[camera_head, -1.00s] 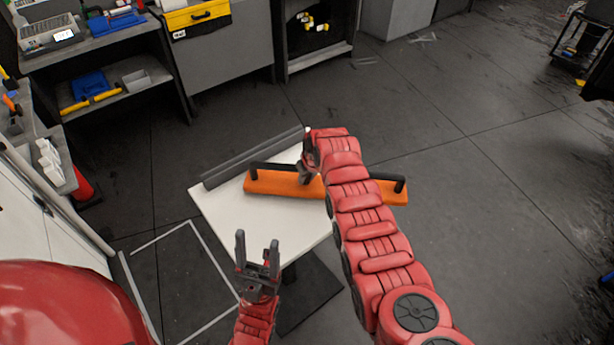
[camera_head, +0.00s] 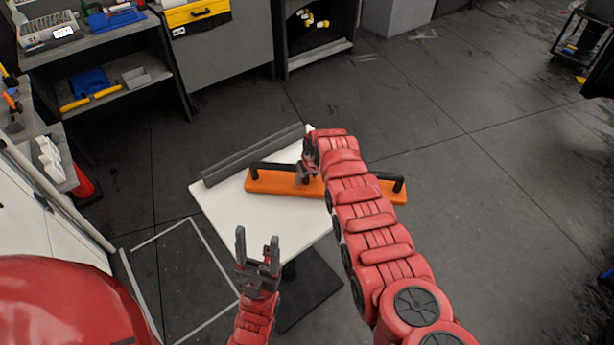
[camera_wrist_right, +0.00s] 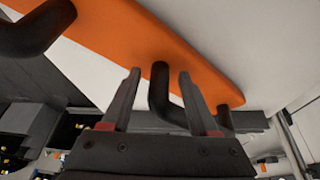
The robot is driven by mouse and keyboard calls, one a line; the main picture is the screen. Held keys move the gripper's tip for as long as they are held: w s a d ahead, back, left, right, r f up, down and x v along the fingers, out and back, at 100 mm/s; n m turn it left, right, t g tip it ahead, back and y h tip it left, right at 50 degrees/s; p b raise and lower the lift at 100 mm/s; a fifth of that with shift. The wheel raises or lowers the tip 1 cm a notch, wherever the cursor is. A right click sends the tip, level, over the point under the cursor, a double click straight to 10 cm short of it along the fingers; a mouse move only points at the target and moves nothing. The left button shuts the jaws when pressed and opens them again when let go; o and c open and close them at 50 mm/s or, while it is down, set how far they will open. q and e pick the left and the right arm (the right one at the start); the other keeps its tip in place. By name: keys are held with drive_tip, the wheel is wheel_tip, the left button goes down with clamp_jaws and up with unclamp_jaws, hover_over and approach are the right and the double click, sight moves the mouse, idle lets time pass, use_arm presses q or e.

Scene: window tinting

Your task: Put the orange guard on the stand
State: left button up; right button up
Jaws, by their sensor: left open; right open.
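The orange guard (camera_head: 270,184) lies across the white top of the stand (camera_head: 240,217), its right end sticking out past the top. Black handles run along its upper edge. In the right wrist view the guard (camera_wrist_right: 190,50) spans the top of the picture with black handle posts. My right gripper (camera_head: 304,176) is at the middle of the guard. In the right wrist view its open fingers (camera_wrist_right: 158,98) stand on either side of a black handle post (camera_wrist_right: 160,90); I cannot tell whether they touch it. My left gripper (camera_head: 258,248) is open and empty in front of the stand's near edge.
A grey bar (camera_head: 253,156) lies along the back edge of the stand's top. Workbenches (camera_head: 110,45) with tools stand at the back left. A red cone (camera_head: 86,184) is at the left. The floor (camera_head: 490,200) to the right is clear.

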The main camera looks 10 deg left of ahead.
drive_tip(key=shift+r, duration=0.1)
drive_tip(key=shift+r+p, duration=0.25)
drive_tip(key=shift+p, duration=0.2)
drive_tip(key=p+v, duration=0.4)
drive_tip(key=p, duration=0.2)
drive_tip(key=shift+r+p, duration=0.2)
drive_tip(key=shift+p, duration=0.2)
drive_tip(key=p+v, duration=0.5)
drive_tip(key=v, duration=0.2)
drive_tip(key=shift+s, duration=0.2)
drive_tip(key=shift+d, duration=0.1)
